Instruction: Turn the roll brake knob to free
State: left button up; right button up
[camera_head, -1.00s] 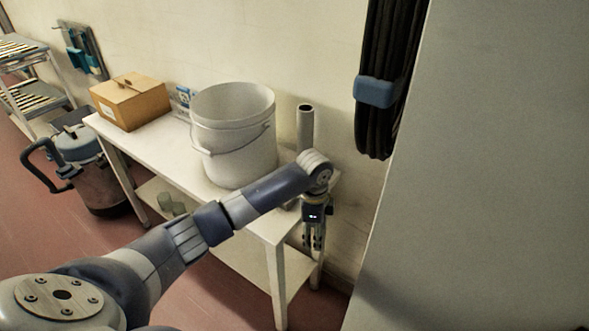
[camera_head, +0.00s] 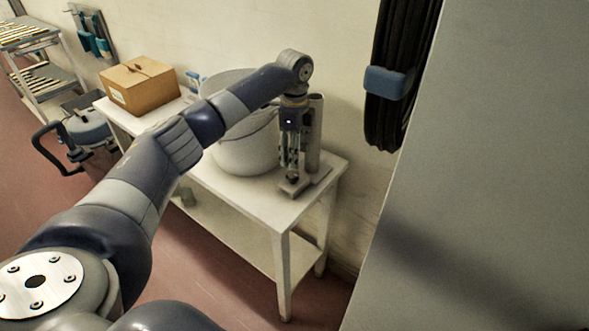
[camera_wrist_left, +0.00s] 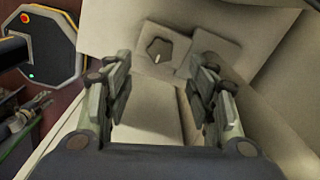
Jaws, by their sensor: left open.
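The roll brake knob (camera_wrist_left: 159,50) shows in the left wrist view as a small dark knob with a pale mark, on a light plate (camera_wrist_left: 205,45). It lies beyond my left gripper (camera_wrist_left: 163,72), whose two fingers are open with nothing between them. In the head view my left gripper (camera_head: 290,168) points down in front of a grey upright post, just above its base (camera_head: 300,187) on the table. The knob cannot be made out there. My right gripper is not in view.
The white table (camera_head: 250,205) carries a white bucket (camera_head: 245,155), partly behind my arm, and a cardboard box (camera_head: 138,88). The grey post (camera_head: 316,130) stands near the right end. Black hoses (camera_head: 395,110) hang on the wall, left of a large grey panel (camera_head: 490,170).

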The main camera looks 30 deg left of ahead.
aim_at(294, 174)
pick_arm(q)
notch_tip(294, 174, down, 7)
jog(key=shift+f, duration=0.15)
jog(key=shift+p, duration=0.3)
jog(key=c, duration=1.1)
